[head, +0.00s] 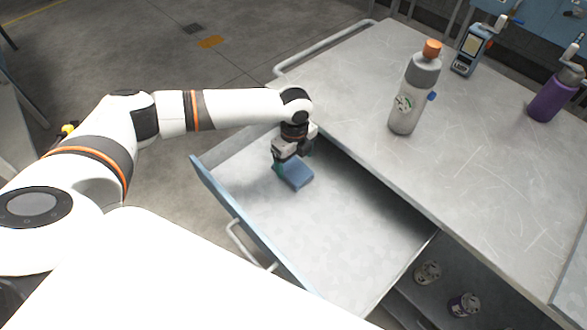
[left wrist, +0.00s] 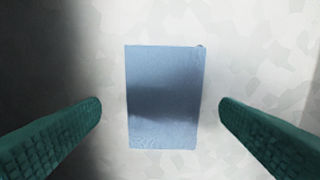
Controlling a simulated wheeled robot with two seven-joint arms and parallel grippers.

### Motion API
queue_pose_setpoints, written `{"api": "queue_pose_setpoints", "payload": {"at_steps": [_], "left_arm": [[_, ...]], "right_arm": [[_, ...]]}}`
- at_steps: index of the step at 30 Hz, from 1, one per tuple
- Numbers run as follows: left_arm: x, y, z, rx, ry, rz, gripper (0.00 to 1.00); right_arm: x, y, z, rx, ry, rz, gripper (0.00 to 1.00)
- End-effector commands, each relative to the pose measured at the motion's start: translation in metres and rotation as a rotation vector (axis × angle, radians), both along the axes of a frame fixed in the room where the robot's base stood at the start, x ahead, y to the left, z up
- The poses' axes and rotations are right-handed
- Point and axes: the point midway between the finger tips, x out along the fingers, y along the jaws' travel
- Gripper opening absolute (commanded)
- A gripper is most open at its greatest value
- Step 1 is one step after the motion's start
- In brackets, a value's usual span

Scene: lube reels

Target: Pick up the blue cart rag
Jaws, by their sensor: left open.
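The blue cart rag (head: 297,174) is a small folded blue block lying on the bottom of the open drawer (head: 330,225), near its far left corner. In the left wrist view the rag (left wrist: 164,97) is a blue rectangle centred between my fingers. My left gripper (head: 291,168) reaches down into the drawer at the rag. In the left wrist view the green fingertips of my left gripper (left wrist: 160,115) are wide apart, one on each side of the rag with a gap to each. My right gripper does not show.
The metal cart top (head: 460,130) is beside the drawer. A grey bottle with an orange cap (head: 407,100), a handheld meter (head: 471,50) and a purple bottle (head: 549,97) stand on it. Two cans (head: 427,273) sit on a shelf below. The rest of the drawer is bare.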

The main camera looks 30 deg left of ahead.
Motion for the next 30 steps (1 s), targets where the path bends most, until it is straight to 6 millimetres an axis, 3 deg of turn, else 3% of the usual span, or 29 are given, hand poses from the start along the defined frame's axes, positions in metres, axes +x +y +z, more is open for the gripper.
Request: {"api": "queue_pose_setpoints", "payload": {"at_steps": [6,15,24,30], "left_arm": [[-0.002,0.002,-0.030,0.000,0.003,0.001,0.85],[-0.002,0.002,-0.035,0.000,0.001,0.001,0.85],[-0.002,0.002,-0.035,0.000,0.001,0.001,0.37],[-0.002,0.002,-0.034,0.000,0.001,0.001,0.37]], "right_arm": [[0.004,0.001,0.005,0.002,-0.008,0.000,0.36],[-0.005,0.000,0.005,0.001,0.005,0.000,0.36],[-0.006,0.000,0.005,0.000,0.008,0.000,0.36],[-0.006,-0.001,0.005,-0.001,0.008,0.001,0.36]]}}
